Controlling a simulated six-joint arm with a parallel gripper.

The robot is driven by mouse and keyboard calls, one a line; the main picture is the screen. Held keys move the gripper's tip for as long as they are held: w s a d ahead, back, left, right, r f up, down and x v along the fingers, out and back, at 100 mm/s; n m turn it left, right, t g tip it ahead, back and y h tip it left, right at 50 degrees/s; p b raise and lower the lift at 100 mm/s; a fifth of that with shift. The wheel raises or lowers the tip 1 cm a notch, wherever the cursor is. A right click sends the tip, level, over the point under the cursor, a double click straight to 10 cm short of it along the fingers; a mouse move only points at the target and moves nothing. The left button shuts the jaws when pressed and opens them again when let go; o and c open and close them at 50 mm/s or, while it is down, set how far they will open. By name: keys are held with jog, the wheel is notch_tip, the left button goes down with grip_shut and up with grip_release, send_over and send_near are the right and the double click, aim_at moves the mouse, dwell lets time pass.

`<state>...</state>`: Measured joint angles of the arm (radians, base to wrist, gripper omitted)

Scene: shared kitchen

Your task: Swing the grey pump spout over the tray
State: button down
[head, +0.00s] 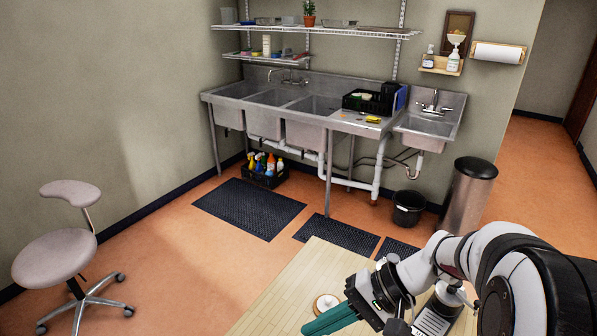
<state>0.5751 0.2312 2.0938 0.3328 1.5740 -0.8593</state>
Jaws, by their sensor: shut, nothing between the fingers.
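My gripper (328,319) has teal fingers, which are shut with nothing seen between them. It reaches left over the pale wooden table at the bottom of the head view. To its right, partly behind my arm, stands a dark and silver object (447,299) that may be the pump. A pale grey striped surface (431,323) lies below it and may be the tray. I cannot make out the grey spout or which way it points; my arm covers much of that area. The gripper is apart from both.
A small round whitish item (326,302) sits on the wooden table (290,290) just behind my fingers. The table's left part is bare. Beyond it are dark floor mats (249,208), a steel sink counter (345,122), a black bucket (409,208) and a wheeled stool (55,257).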

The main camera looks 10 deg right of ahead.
jog(key=w+d+f+m+t+y, duration=0.1)
jog(key=w+d+f+t+y, duration=0.2)
jog(key=w+d, duration=0.45)
jog(key=s+d+f+m+t+h, duration=0.1)
jog(key=d+f+m+t+h, duration=0.2)
jog(key=d, duration=0.6)
jog(key=s+d+f+t+h, duration=0.1)
jog(key=d+f+t+h, duration=0.1)
jog(key=d+f+t, duration=0.5)
jog(key=s+d+f+m+t+h, duration=0.1)
jog(key=d+f+m+t+h, duration=0.15)
jog(key=d, duration=0.85)
jog(key=x, duration=0.9)
jog(key=shift+w+r+n+h, duration=0.25)
jog(key=shift+n+h, duration=0.1)
jog(key=shift+d+g, duration=0.1)
jog(key=shift+g, duration=0.15)
jog(key=shift+s+a+m+h, duration=0.15)
jog(key=shift+a+m+h, duration=0.2)
jog(key=shift+h, duration=0.25)
